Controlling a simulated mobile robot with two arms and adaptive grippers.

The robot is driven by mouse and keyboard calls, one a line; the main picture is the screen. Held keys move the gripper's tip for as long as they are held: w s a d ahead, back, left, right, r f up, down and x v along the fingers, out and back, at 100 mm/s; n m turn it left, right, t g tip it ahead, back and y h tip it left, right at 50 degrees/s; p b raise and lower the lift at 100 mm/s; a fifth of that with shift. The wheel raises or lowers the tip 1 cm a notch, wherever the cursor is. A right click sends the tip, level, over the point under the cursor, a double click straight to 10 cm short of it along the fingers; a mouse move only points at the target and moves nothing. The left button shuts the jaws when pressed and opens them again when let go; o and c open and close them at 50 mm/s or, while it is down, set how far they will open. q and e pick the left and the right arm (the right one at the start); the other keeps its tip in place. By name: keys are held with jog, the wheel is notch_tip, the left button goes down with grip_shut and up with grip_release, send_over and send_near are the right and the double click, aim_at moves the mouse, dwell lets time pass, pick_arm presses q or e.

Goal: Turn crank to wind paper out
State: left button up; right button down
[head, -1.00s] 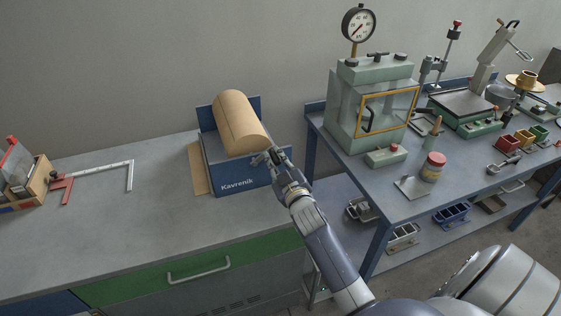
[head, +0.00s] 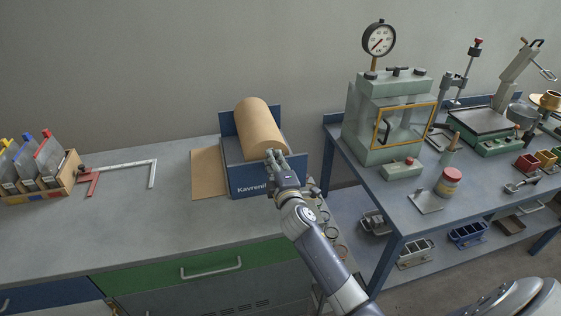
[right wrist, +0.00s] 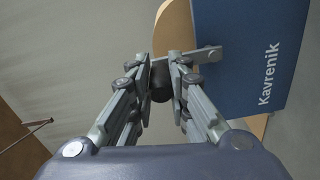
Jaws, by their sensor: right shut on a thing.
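A roll of brown paper (head: 258,127) sits in a blue dispenser (head: 247,182) labelled Kavrenik, on the left bench. A flat brown sheet (head: 207,173) sticks out on the dispenser's left side. My right gripper (head: 275,157) is at the near right end of the roll and covers part of the label. In the right wrist view, my right gripper (right wrist: 160,72) is shut on the dark crank knob (right wrist: 160,84). The metal crank arm (right wrist: 204,55) runs to the right beside the blue dispenser wall (right wrist: 240,50). My left gripper is out of view.
A metal square with a red part (head: 125,167) and a wooden rack of folders (head: 45,177) stand to the left. The bench front between them is clear. A blue table with a green press (head: 390,120) and several tools stands close on the right.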

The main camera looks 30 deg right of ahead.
jog(key=w+a+f+n, duration=0.1)
jog(key=a+f+n, duration=0.4)
jog(key=n, duration=0.9)
jog(key=shift+w+a+n, duration=0.2)
jog(key=shift+a+n, duration=0.1)
jog(key=shift+a, duration=0.2)
jog(key=c, duration=1.5)
grip_release()
jog(key=shift+o, duration=0.2)
jog(key=v, duration=1.2)
jog(key=shift+f, duration=0.1)
